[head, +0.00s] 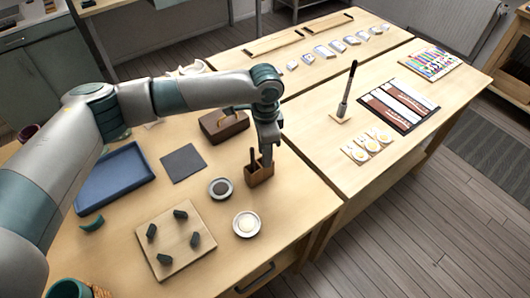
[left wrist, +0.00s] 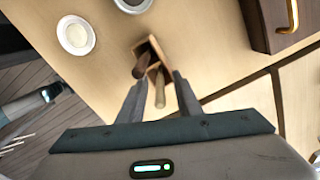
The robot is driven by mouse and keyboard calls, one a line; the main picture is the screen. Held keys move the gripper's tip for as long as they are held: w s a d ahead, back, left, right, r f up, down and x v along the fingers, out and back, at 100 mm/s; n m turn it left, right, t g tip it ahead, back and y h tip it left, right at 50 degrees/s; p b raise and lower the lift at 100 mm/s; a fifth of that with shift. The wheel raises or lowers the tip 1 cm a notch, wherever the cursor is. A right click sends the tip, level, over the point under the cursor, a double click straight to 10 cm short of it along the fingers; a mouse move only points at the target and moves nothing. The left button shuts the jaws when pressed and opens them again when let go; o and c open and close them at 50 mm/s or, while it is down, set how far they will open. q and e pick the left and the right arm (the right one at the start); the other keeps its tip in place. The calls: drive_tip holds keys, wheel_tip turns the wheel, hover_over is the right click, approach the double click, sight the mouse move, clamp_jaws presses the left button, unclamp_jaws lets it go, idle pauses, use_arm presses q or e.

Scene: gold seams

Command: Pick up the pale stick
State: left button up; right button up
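The pale stick (left wrist: 160,92) stands in a small wooden holder (head: 260,172) beside a dark brown stick (left wrist: 141,68). In the left wrist view the holder (left wrist: 152,47) lies just beyond the fingertips. My left gripper (left wrist: 158,80) is open, and the pale stick shows between its two fingers, nearer the right one; no contact is visible. In the head view my left gripper (head: 267,160) points down at the holder and partly hides it, and the pale stick cannot be told apart there. My right gripper is not seen in the head view.
A dark-filled dish (head: 221,188) and a pale-filled dish (head: 246,224) stand close to the holder. A brown box with a handle (head: 224,125) is behind it. A pegged wooden board (head: 174,262), blue tray (head: 115,179) and dark square (head: 183,163) lie left.

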use_arm(q)
clamp_jaws()
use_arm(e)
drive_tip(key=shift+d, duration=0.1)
use_arm(q)
drive_tip(key=shift+r, duration=0.1)
wheel_tip(320, 180, up, 8)
drive_tip(key=shift+r+b, duration=0.1)
drive_tip(key=shift+b, duration=1.15)
drive_tip(key=shift+r, duration=0.9)
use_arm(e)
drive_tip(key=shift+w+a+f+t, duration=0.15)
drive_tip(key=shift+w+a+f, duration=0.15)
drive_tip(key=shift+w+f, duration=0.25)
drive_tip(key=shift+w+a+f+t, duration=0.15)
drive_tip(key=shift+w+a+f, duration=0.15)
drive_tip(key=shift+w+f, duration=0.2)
